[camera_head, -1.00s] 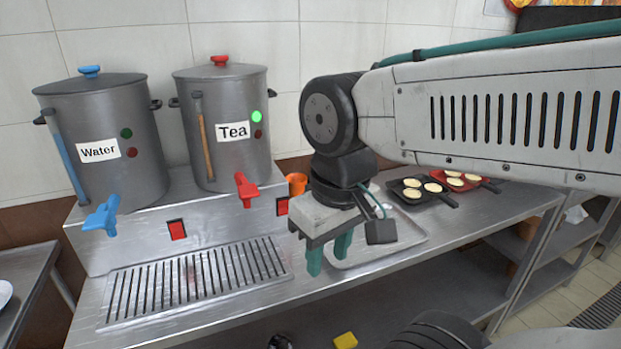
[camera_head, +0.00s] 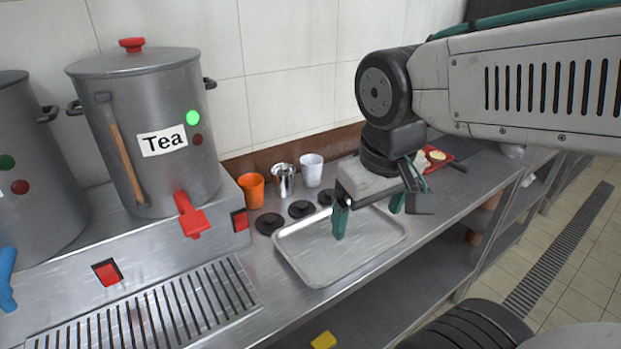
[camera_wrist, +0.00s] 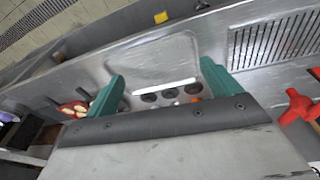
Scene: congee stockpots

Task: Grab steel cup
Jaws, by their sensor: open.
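The steel cup (camera_head: 284,181) stands upright on the counter at the back, between an orange cup (camera_head: 251,190) on its left and a white cup (camera_head: 311,170) on its right. My gripper (camera_head: 368,215) is over the right part of a metal tray (camera_head: 301,269), to the right of and in front of the steel cup. Its teal fingers are apart with nothing between them. In the wrist view my gripper (camera_wrist: 163,80) shows from above with its fingers spread wide. The steel cup cannot be made out there.
Several black round coasters (camera_head: 269,223) lie between the cups and the tray. The tea pot (camera_head: 150,130) with its red tap (camera_head: 191,215) stands on a raised base to the left. A red pan (camera_head: 438,158) is at the right. A yellow object (camera_head: 323,340) is below the counter edge.

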